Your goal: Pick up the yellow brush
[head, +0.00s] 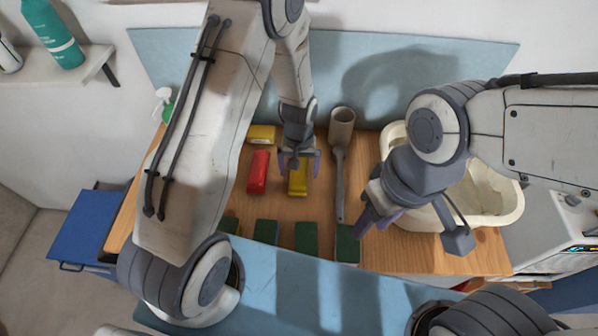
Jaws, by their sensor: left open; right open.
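A yellow brush-like block (298,182) lies on the wooden counter, lengthwise toward me. My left gripper (299,162) is open above its far end, with one finger at each side; whether it touches the block cannot be told. A second yellow block (262,134) lies further back and to the left. Which of the two is the brush cannot be told, as no bristles show. My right gripper (375,218) is open and empty, at the left front of the cream basin.
A red block (258,172) lies just left of the nearer yellow one. A grey long-handled scoop (340,165) lies to its right. Several dark green blocks (306,238) line the front edge. The cream basin (490,218) fills the right side. A green bottle (167,108) stands at the back left.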

